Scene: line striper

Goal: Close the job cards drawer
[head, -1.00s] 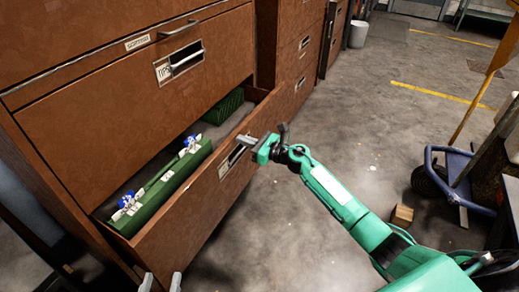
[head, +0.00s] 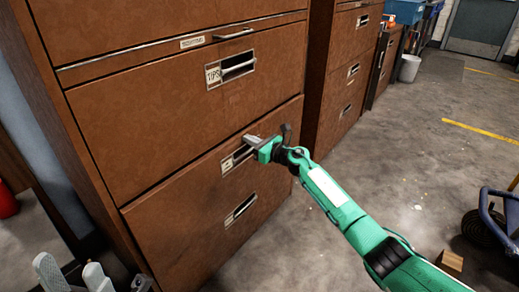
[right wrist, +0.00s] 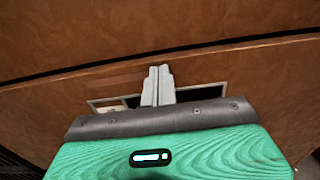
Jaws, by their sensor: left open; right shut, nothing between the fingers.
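The drawer (head: 178,207) that stood open is a brown front in the cabinet, and it now looks flush or nearly so. Its contents are hidden. Its label is too small to read. My right gripper (head: 250,140) is shut and empty, with its fingertips against or very close to this front at the label and handle recess. In the right wrist view the shut fingers (right wrist: 158,73) lie over the recess, below a dark seam along the drawer's top edge (right wrist: 230,65). My left gripper (head: 73,274) is open and empty at the bottom left, apart from the cabinet.
A drawer above has a handle and label (head: 213,77); another handle (head: 240,210) sits lower. A second brown cabinet (head: 338,75) stands to the right. A wooden block (head: 450,263) and a blue-framed cart (head: 487,218) are at right. The floor (head: 400,170) between is mostly clear.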

